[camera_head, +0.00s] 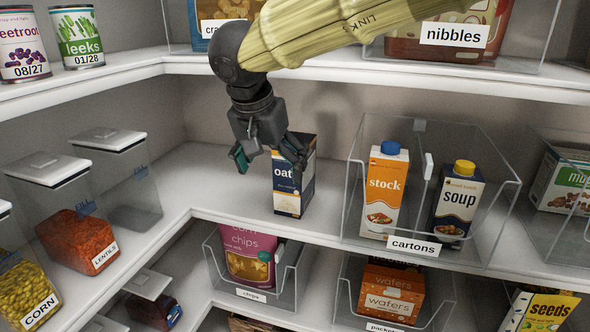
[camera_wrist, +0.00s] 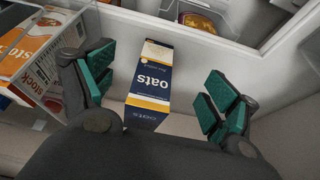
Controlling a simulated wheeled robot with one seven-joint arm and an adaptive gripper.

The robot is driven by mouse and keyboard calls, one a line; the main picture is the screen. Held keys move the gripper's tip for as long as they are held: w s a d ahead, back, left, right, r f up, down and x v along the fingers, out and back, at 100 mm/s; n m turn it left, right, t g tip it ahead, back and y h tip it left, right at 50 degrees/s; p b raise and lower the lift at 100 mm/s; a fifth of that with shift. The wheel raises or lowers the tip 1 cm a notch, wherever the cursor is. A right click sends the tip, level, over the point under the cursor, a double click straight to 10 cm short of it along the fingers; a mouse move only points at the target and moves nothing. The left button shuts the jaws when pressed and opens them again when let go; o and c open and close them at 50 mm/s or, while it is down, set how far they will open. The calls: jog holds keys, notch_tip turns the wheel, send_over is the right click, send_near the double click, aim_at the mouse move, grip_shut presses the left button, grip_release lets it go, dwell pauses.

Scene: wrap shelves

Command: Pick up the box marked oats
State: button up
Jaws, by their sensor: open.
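The oats box (camera_head: 287,190) is dark blue and white and stands upright on the white middle shelf near its inner corner. Its top and right edge show beside my gripper (camera_head: 268,163) in the head view, where part of its label is covered by a finger. In the wrist view the oats box (camera_wrist: 151,82) appears upside down between the two finger pads. My gripper (camera_wrist: 158,92) is open, with clear gaps on both sides of the box, and its fingers do not appear to touch it.
A clear bin (camera_head: 352,222) marked cartons stands right of the box, holding a stock carton (camera_head: 384,190) and a soup carton (camera_head: 458,205). Clear canisters (camera_head: 122,178) stand to the left. The upper shelf edge (camera_head: 360,81) runs behind my arm. Bare shelf lies around the box.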

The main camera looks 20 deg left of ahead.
aim_at(286, 169)
jog(key=w+f+p, duration=0.1)
jog(key=w, duration=0.1)
jog(key=w+f+p, duration=0.1)
jog(key=w, duration=0.1)
jog(key=w+f, duration=0.1)
jog(key=w, duration=0.2)
jog(key=shift+d+f+p, duration=0.15)
jog(key=shift+f+p, duration=0.1)
jog(key=shift+p, duration=0.15)
jog(key=shift+w+d+f, duration=0.1)
jog(key=shift+f, duration=0.5)
jog(key=shift+c, duration=0.3)
jog(key=c, duration=1.3)
jog(key=shift+c, duration=0.5)
jog(key=shift+r, duration=0.15)
